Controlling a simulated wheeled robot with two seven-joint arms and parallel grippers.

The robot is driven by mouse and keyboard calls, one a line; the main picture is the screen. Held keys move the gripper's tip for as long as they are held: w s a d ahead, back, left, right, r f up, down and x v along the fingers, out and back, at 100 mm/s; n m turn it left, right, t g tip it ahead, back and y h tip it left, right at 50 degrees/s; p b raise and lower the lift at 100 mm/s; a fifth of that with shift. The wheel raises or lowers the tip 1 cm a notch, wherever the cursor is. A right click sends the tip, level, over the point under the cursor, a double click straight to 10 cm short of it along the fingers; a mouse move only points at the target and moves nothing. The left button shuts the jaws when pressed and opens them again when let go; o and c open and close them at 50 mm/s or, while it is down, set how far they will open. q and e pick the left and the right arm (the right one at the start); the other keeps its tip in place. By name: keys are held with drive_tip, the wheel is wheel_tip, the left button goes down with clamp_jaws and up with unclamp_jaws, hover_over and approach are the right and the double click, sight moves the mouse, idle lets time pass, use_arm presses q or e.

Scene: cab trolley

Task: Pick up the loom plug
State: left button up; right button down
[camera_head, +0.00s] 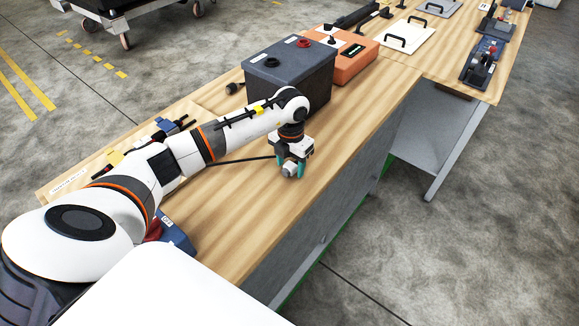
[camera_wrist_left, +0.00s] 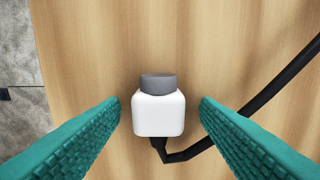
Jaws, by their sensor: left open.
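The loom plug (camera_wrist_left: 159,113) is a white block with a grey round end, seen in the left wrist view on the wooden bench. A black cable (camera_wrist_left: 265,95) runs from it to the upper right. My left gripper (camera_wrist_left: 160,108) is open, with one teal finger on each side of the plug and a gap on both sides. In the head view my left gripper (camera_head: 292,170) points down low over the bench near its front edge, and it mostly hides the plug. My right gripper is not in view.
A dark battery box (camera_head: 290,75) stands just behind my left gripper, with an orange case (camera_head: 352,62) beside it. White panels with black handles (camera_head: 405,38) lie farther along the wooden bench (camera_head: 235,235). The bench top right of my gripper is clear.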

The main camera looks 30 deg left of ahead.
use_arm(q)
drive_tip(key=c, duration=1.2)
drive_tip(key=shift+r, duration=0.15)
